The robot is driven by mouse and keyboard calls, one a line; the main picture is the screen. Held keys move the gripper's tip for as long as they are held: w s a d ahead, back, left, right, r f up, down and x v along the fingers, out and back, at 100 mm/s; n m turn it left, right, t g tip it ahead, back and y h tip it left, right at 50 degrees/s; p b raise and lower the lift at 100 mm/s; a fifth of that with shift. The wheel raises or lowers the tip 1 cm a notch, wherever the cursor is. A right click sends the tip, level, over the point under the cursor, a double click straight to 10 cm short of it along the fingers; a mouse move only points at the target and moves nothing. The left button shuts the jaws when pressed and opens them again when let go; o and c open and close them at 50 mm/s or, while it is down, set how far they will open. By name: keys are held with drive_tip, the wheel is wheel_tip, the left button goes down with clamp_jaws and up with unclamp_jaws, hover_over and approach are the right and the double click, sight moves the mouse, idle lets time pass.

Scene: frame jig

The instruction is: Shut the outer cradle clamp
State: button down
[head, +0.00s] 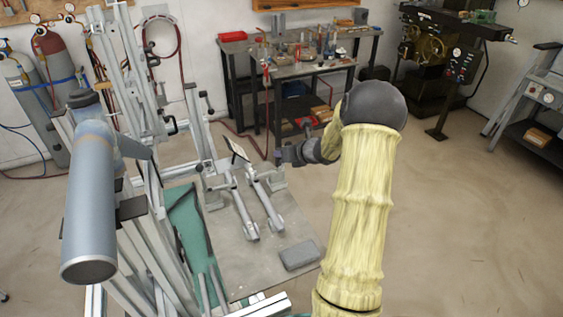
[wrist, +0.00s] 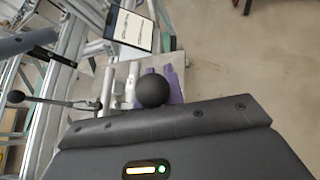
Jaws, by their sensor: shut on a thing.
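My gripper (head: 286,154) is at the right side of the frame jig, at the end of my yellow-sleeved arm. In the wrist view a black ball knob (wrist: 152,90) shows just past the dark edge of my gripper, in line with its middle. My gripper is shut on this knob, which looks like the end of the outer cradle clamp's handle. The fingers and the clamp's body are mostly hidden by the gripper housing. Another lever with a black knob (wrist: 16,97) is at the left of the wrist view, apart from my gripper.
The metal jig (head: 150,130) stands close to my gripper's left. A small tilted panel (head: 239,150) is on it, also in the wrist view (wrist: 130,29). A grey block (head: 299,255) lies on the base plate (head: 240,262).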

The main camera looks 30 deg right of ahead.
drive_tip(key=shift+a+f+n+h+b, duration=0.45)
drive_tip(key=shift+a+n+h+b, duration=0.2)
drive_tip(key=shift+b, duration=1.25)
drive_tip(key=shift+s+d+g+h, duration=0.15)
drive_tip(key=shift+d+g+h, duration=0.05)
drive_tip(key=shift+g+h, duration=0.1)
drive_tip(key=shift+a+r+b, duration=0.1)
drive_tip(key=shift+b, duration=0.35)
drive_tip(key=shift+a, duration=0.15)
drive_tip(key=c, duration=1.7)
unclamp_jaws()
drive_tip(key=shift+o, duration=1)
drive_tip(key=shift+s+a+r, duration=0.1)
drive_tip(key=shift+s+r, duration=0.05)
drive_tip(key=shift+r, duration=0.05)
drive_tip(key=shift+r, duration=0.1)
